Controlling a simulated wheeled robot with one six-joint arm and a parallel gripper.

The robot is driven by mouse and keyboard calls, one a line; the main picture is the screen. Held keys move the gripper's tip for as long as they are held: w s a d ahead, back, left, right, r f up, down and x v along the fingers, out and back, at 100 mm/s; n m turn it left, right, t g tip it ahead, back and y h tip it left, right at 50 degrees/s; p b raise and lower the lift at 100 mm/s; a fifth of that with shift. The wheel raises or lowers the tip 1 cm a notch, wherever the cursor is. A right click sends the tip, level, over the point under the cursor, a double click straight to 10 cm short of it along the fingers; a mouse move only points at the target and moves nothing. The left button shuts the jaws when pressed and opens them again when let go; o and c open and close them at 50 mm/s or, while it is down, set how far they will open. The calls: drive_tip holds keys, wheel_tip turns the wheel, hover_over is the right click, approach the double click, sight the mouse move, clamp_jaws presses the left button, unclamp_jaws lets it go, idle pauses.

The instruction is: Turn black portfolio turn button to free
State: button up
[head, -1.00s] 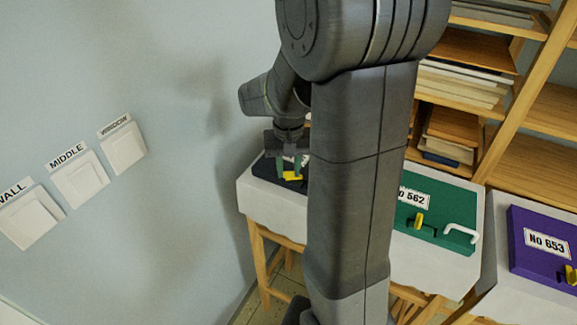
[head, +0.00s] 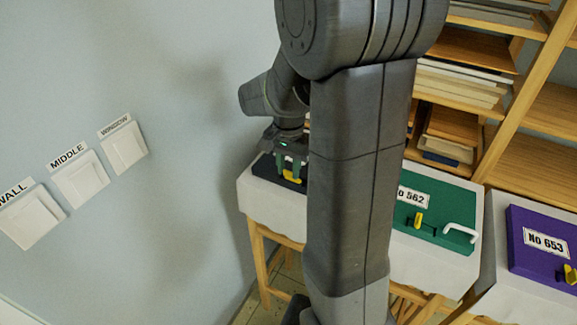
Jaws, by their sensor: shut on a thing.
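The black portfolio (head: 264,169) lies on the white-topped table at the left, mostly hidden behind my arm and gripper. Its yellow turn button (head: 292,178) shows just below the fingertips. My gripper (head: 289,173) points down over the portfolio, with its two green fingers shut on the yellow button. The button's exact angle is hard to tell at this size.
A green portfolio (head: 437,232) numbered 562, with a yellow button and a white handle, lies to the right. A purple portfolio (head: 527,268) numbered 653 lies beyond it. Wooden shelves (head: 530,150) stand behind. White wall switches (head: 124,147) are on the left wall.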

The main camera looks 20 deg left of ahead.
sight(289, 171)
idle(0.4)
drive_tip(key=o, duration=1)
wheel_tip(289, 171, up, 14)
drive_tip(key=shift+f, duration=0.15)
wheel_tip(289, 171, down, 14)
drive_tip(key=shift+r, duration=0.15)
idle(0.5)
drive_tip(key=shift+r, duration=0.1)
